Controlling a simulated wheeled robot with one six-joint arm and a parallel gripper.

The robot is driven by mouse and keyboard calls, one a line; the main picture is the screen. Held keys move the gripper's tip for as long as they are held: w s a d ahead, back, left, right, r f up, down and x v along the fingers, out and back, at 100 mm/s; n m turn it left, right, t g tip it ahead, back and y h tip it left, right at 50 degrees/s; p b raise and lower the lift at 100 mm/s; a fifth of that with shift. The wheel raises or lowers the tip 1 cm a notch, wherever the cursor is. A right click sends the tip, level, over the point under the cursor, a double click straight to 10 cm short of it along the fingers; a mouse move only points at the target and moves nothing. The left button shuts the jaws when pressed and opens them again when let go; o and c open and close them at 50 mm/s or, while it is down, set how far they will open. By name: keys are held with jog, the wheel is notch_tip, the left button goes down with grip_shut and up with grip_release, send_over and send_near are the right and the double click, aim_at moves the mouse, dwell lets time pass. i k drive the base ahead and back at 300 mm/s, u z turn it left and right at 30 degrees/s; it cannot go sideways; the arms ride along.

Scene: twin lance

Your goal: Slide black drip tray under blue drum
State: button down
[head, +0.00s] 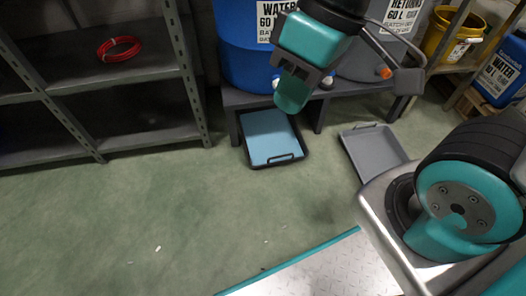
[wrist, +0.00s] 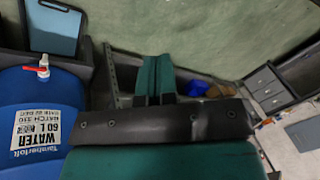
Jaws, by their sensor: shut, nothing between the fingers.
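The black drip tray (head: 248,150) lies on the floor in front of the low bench, with a light blue surface inside and a raised handle at its near end. Its far end reaches the bench front between the legs. It also shows in the wrist view (wrist: 27,38). The blue drum (head: 233,66) stands on the bench above and behind it, with a white label. The drum's red and white tap shows in the wrist view. My gripper (head: 292,92) is shut and empty, in the air, apart from the tray in the wrist view. It hides part of the bench front.
A grey tray (head: 372,150) lies on the floor to the right. A grey drum (head: 366,62) stands beside the blue one. A grey shelf (head: 110,72) with a red coil (head: 119,48) is at left. The green floor (head: 150,210) before the tray is mostly clear.

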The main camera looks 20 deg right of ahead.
aim_at(272, 136)
jog(key=u, duration=1.6)
jog(key=i, duration=1.75)
jog(key=z, duration=4.25)
